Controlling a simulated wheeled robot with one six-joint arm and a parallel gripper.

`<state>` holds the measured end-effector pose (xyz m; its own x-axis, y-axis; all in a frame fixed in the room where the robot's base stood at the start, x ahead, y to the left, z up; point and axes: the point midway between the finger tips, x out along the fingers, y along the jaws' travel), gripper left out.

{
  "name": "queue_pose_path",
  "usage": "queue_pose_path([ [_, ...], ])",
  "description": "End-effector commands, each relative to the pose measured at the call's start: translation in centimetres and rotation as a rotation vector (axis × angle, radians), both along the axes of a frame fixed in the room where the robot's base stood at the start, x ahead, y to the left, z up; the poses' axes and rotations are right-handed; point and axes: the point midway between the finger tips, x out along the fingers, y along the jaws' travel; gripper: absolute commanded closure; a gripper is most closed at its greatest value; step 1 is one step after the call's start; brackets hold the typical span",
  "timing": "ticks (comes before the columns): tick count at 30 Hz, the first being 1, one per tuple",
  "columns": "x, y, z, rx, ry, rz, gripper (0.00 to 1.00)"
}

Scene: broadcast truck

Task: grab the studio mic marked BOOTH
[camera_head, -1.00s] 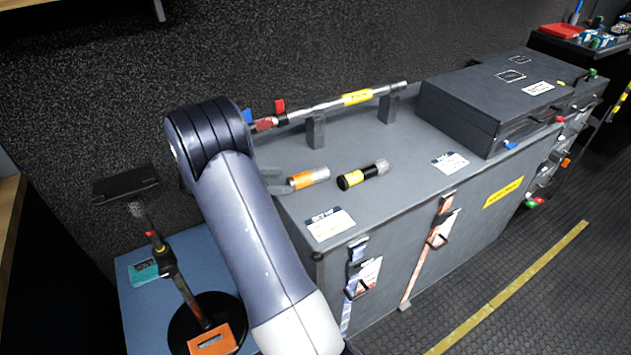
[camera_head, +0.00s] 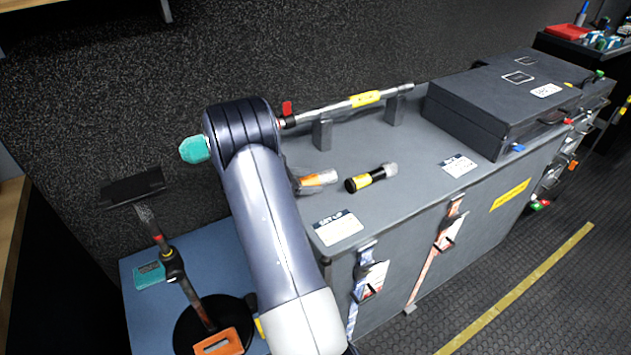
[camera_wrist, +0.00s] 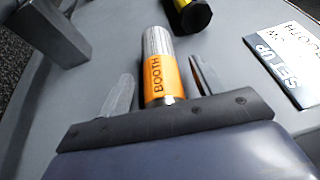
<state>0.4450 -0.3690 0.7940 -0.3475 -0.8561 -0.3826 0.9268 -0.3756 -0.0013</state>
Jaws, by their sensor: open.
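The studio mic marked BOOTH (camera_wrist: 165,83) has an orange band with dark lettering and a silver mesh head. In the wrist view it lies between the two spread fingers of my gripper (camera_wrist: 160,74), with visible gaps on both sides. Its rear end is hidden behind the gripper's dark crossbar. In the head view the same mic (camera_head: 320,178) lies on the grey cabinet top (camera_head: 410,155), partly hidden by my arm and gripper. A yellow-banded black mic (camera_head: 370,177) lies to its right; its end also shows at the wrist view's top (camera_wrist: 193,14).
A boom pole (camera_head: 345,105) rests on supports behind the mics, its teal end (camera_head: 195,149) showing left of my arm. A dark case (camera_head: 500,110) stands on the right. White labels (camera_head: 338,228) lie near the front edge. A stand (camera_head: 180,275) is on the left.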

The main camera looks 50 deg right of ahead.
Motion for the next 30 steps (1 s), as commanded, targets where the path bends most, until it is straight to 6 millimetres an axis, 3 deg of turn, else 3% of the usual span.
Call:
queue_pose_path([
  [9, -0.33, -0.86, -0.38, 0.000, -0.001, 0.001, 0.39],
  [30, -0.32, -0.84, -0.36, 0.000, -0.001, 0.001, 0.96],
])
